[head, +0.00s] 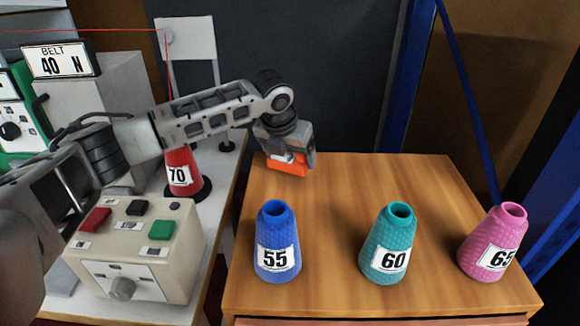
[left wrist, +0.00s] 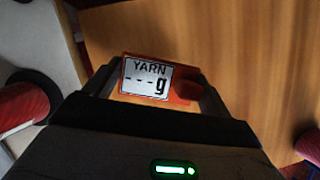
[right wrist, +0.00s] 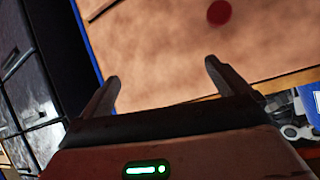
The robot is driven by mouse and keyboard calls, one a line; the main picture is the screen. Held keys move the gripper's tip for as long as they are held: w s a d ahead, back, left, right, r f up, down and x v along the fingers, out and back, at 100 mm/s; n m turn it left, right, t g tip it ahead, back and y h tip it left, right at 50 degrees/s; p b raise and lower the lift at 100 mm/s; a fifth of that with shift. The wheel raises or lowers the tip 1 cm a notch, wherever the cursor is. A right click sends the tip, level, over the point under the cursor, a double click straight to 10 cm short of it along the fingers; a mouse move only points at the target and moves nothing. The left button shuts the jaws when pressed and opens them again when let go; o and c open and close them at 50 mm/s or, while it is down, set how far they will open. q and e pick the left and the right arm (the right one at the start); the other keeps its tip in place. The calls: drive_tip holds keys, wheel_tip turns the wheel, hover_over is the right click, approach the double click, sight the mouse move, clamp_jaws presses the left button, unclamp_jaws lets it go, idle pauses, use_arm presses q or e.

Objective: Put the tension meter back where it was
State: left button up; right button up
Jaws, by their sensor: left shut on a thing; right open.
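The tension meter is an orange-red block (head: 287,166) with a white display; in the left wrist view the display (left wrist: 147,78) reads "YARN ---g". My left gripper (head: 290,158) is shut on the meter, over the back left part of the wooden table (head: 345,190). In the left wrist view the meter sits between the two fingers, above the wood. I cannot tell whether it touches the table top. My right gripper (right wrist: 163,85) shows only in its own wrist view, open and empty, with a brown surface beyond it.
Blue cone 55 (head: 277,230), teal cone 60 (head: 389,235) and pink cone 65 (head: 490,240) stand along the table's front. Red cone 70 (head: 181,165) stands on the white bench at left, behind a control box (head: 135,245). A belt display (head: 62,60) reads 40 N. The table's back right is clear.

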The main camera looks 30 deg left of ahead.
sight(288, 160)
use_arm(q)
wheel_tip(288, 160, down, 3)
drive_tip(key=shift+f, duration=0.2)
drive_tip(key=shift+d, duration=0.1)
use_arm(e)
drive_tip(key=shift+s+f, duration=0.15)
use_arm(q)
drive_tip(key=o, duration=1)
drive_tip(key=shift+r, duration=0.1)
drive_tip(key=shift+p+v, duration=0.6)
drive_tip(key=shift+v, duration=5.4)
use_arm(e)
drive_tip(key=shift+d+r, duration=0.1)
drive_tip(key=shift+r, duration=0.15)
use_arm(q)
drive_tip(key=shift+w, duration=0.15)
